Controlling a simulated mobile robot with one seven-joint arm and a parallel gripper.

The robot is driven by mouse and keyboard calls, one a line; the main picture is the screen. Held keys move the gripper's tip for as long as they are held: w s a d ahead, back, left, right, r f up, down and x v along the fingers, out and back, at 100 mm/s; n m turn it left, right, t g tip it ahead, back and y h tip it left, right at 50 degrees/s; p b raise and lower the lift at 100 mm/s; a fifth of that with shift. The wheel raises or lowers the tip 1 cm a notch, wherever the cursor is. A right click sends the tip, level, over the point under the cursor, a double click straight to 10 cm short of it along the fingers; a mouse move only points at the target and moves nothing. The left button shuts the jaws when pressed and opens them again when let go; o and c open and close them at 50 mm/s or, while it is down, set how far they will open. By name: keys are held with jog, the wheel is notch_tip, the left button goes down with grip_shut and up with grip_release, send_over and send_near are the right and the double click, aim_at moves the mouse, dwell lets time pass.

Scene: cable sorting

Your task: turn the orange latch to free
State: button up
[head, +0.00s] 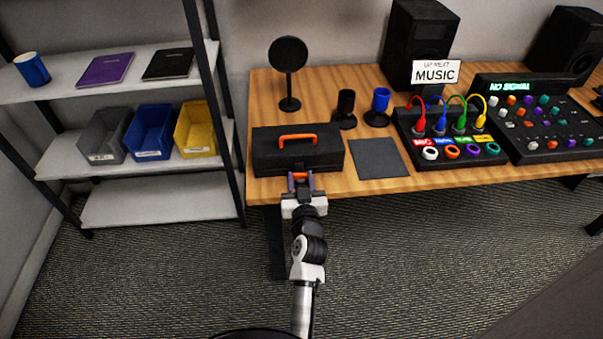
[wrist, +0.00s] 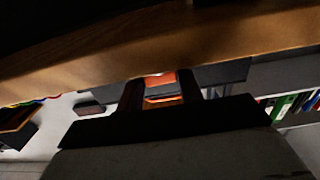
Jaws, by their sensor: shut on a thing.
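The black case (head: 262,155) with an orange handle (head: 297,137) on its lid stands at the left front of the wooden table. The orange latch (head: 299,175) is on the case's front side, partly hidden by my fingers. My gripper (head: 301,182) is at the front of the case, with its fingers on either side of the latch and shut on it. In the wrist view, my gripper (wrist: 161,90) has the orange latch (wrist: 160,80) between its two dark fingers. The case lid is down.
A dark flat pad (head: 379,158) lies right of the case. A round black stand (head: 289,70), a dark cup (head: 345,108) and a blue cup (head: 380,98) stand behind. A cable box (head: 450,150) is further right. A shelf (head: 150,195) with bins stands at the left.

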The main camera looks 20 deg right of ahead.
dwell(0.3)
jog(key=o, duration=1)
